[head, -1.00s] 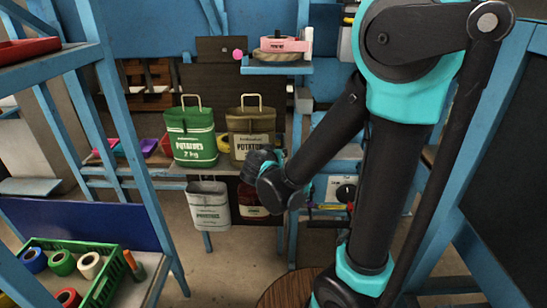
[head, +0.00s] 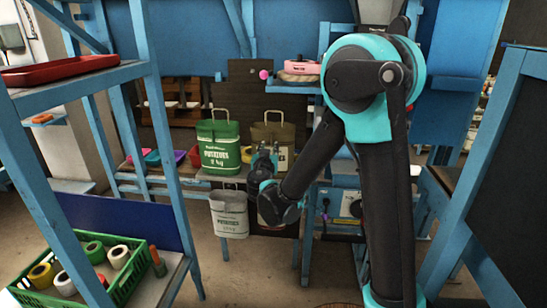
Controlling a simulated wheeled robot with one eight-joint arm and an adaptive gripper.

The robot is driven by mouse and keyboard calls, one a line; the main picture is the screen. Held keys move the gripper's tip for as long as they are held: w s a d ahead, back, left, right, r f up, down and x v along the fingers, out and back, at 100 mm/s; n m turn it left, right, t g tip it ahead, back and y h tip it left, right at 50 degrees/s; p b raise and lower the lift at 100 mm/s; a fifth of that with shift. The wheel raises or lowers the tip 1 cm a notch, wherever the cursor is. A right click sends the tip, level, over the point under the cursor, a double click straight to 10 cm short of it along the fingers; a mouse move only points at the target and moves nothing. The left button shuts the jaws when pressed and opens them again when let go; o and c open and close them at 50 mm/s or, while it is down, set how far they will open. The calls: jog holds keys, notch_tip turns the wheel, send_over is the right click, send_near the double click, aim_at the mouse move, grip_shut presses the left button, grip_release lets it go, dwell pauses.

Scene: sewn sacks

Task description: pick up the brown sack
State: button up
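The brown sack (head: 284,133) stands upright on a low shelf, right of a green potato sack (head: 219,150), with its handle loop up. My gripper (head: 263,157) is in front of the brown sack's lower left part and hides some of it. It is small, dark and seen from behind, so its fingers cannot be made out. I cannot tell whether it touches the sack.
A white sack (head: 229,215) hangs below the shelf (head: 185,178). A blue rack (head: 158,130) stands at left, with a red tray (head: 75,70) and a green crate (head: 118,285) of tape rolls. A pink-topped item (head: 302,68) sits above right.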

aim_at(271, 138)
jog(key=w, duration=0.8)
jog(key=shift+w+f, duration=0.2)
jog(key=shift+w, duration=0.1)
grip_shut()
